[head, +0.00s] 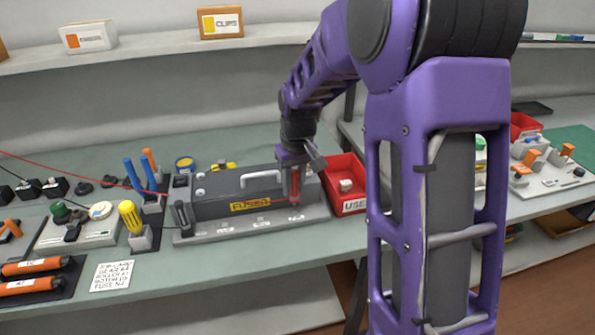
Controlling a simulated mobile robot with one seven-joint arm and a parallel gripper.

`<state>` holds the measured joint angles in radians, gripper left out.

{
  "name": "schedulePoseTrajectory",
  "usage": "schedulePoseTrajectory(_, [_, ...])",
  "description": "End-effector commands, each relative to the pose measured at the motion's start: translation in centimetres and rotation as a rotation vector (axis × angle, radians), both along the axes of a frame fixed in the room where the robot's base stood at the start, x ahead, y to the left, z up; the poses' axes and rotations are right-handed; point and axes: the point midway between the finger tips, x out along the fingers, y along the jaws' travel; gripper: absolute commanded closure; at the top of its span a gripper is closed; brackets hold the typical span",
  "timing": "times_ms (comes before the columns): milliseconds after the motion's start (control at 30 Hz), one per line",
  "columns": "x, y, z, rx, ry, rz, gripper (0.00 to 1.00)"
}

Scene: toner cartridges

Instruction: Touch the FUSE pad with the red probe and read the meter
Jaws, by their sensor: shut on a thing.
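My gripper (293,192) is shut on the red probe (296,186), which it holds about upright at the front right of the grey fuser unit (222,208). The unit bears a yellow label reading FUSER (250,206) and a handle on top. Its light base ledge (243,230) carries several small labelled pads; their words are too small to read. The probe's tip is low over the right end of this ledge. I cannot tell whether it touches a pad. A red lead (70,172) runs across from the left. I cannot make out a meter reading.
A red bin (345,205) marked USED stands just right of the unit. A yellow screwdriver (130,216) in a holder and blue-handled pliers (139,178) stand to its left. A handwritten note (111,276) and orange-and-black cartridges (30,275) lie at the front left. My arm blocks the right middle.

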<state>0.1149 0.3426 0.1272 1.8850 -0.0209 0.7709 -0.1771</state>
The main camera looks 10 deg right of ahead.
Motion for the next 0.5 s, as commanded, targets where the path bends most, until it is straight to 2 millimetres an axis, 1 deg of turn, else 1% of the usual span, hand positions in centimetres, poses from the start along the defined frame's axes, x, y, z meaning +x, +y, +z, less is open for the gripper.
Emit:
schedulePoseTrajectory(33, [0.9,-0.2,0.8,0.0,-0.004,0.022,1.0])
schedulePoseTrajectory(100, [1.5,-0.2,1.6,0.0,-0.003,0.049,1.0])
schedulePoseTrajectory(200, [1.9,-0.1,2.0,0.0,-0.002,0.069,1.0])
schedulePoseTrajectory(367, [1.9,-0.1,1.1,0.001,-0.001,0.071,1.0])
schedulePoseTrajectory(500, [1.9,-0.1,-0.2,0.0,-0.002,0.07,1.0])
